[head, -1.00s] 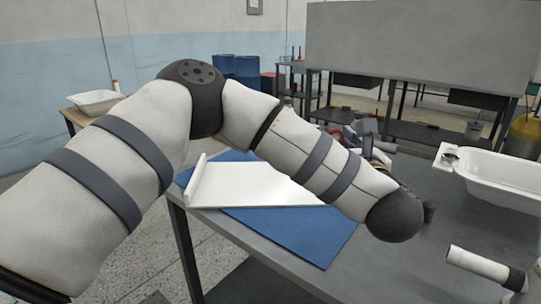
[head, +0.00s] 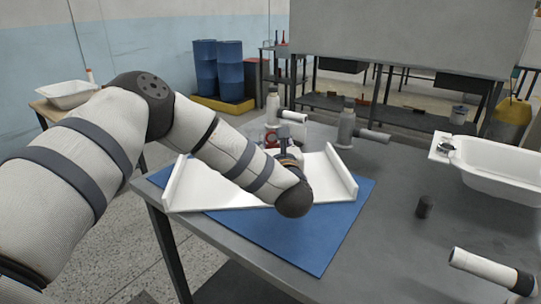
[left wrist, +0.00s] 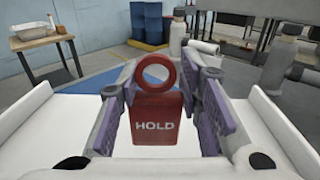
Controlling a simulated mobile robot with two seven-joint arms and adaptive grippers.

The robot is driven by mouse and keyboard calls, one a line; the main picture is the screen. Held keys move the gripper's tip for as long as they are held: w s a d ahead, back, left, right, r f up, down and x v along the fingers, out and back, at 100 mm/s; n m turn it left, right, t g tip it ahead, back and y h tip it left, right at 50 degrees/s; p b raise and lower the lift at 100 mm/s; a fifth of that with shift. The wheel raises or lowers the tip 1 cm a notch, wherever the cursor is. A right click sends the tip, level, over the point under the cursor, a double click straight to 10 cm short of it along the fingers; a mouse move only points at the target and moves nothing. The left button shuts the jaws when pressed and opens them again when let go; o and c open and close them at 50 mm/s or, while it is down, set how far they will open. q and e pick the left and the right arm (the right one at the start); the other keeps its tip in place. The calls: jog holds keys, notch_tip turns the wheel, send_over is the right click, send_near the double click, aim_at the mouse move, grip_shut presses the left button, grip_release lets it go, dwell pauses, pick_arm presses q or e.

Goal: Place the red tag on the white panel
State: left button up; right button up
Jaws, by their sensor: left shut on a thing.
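The red tag (left wrist: 156,122) has a ring on top and reads HOLD in the left wrist view. My left gripper (left wrist: 157,115) has its purple-padded fingers on both sides of the tag and is shut on it. In the head view my left gripper is mostly hidden behind my own wrist, with a bit of the red ring (head: 271,138) showing. The white panel (head: 215,190) with raised side walls lies on a blue mat (head: 310,238). The tag is over the panel; I cannot tell whether it touches it. My right gripper is not in view.
Grey bottle-like items (head: 346,125) stand behind the panel. A white tub (head: 500,175) is at the right, with a black cylinder (head: 424,207) and a white tube (head: 482,266) in front of it.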

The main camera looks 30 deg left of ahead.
pick_arm(q)
jog(key=f, duration=0.2)
jog(key=a+f, duration=0.1)
jog(key=f, duration=0.1)
jog(key=shift+w+a+f, duration=0.1)
jog(key=shift+w+f, duration=0.1)
jog(key=shift+f, duration=0.2)
jog(key=shift+r, duration=0.15)
jog(key=o, duration=0.9)
jog(key=shift+o, duration=0.2)
jog(key=shift+s+d+r, duration=0.1)
jog(key=shift+s+d, duration=0.1)
jog(key=v, duration=1.1)
jog(key=shift+s+d, duration=0.15)
jog(key=shift+s, duration=0.1)
